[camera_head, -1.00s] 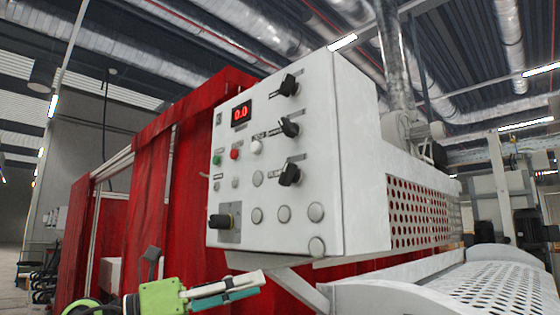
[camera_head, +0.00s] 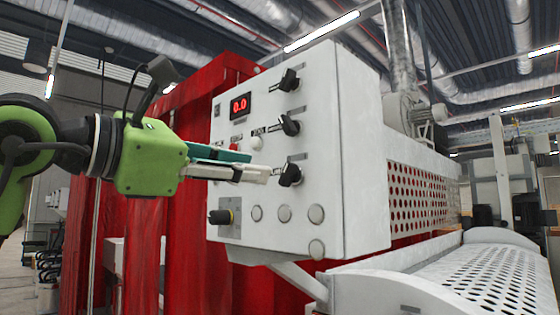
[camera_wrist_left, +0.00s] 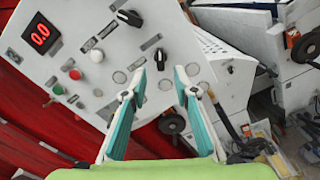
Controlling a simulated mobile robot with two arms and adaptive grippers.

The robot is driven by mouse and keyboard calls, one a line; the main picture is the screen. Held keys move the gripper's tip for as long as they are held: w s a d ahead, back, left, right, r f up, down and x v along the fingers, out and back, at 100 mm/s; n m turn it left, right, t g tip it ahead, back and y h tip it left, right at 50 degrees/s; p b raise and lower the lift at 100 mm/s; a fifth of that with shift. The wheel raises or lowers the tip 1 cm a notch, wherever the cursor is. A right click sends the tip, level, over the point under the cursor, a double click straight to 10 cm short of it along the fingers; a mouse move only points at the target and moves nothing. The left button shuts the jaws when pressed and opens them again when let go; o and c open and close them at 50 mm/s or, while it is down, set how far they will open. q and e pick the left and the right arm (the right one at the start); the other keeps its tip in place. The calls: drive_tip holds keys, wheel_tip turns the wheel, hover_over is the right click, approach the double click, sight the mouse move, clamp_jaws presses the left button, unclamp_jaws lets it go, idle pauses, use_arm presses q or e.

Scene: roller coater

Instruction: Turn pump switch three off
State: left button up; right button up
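The white control panel (camera_head: 228,188) carries three black rotary switches in a column: the top one (camera_head: 289,80), the middle one (camera_head: 289,125) and the bottom one (camera_head: 290,174). Their labels are too small to read. The bottom switch's grip is tilted from upright. My left gripper (camera_head: 262,169) is in front of the panel, just left of the bottom switch. In the left wrist view my left gripper (camera_wrist_left: 160,75) is open and empty, with the bottom switch (camera_wrist_left: 160,58) showing beyond the gap between its fingertips. My right gripper is not in view.
A red display (camera_head: 240,107) reads 0.0. A white button (camera_head: 257,144) and round plates (camera_head: 285,213) surround the switch area. A black knob (camera_head: 220,217) is at the lower left. Red curtains (camera_head: 190,240) hang behind; a perforated guard (camera_head: 425,205) is on the right.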

sight(284, 172)
use_arm(q)
drive_tip(key=p+x, duration=0.2)
drive_tip(key=x, duration=0.4)
drive_tip(key=shift+w+d+r, duration=0.1)
drive_tip(key=shift+d, duration=0.1)
drive_tip(key=shift+w+d+p, duration=0.35)
drive_tip(key=shift+w+d, duration=0.05)
drive_tip(key=shift+w, duration=0.05)
clamp_jaws()
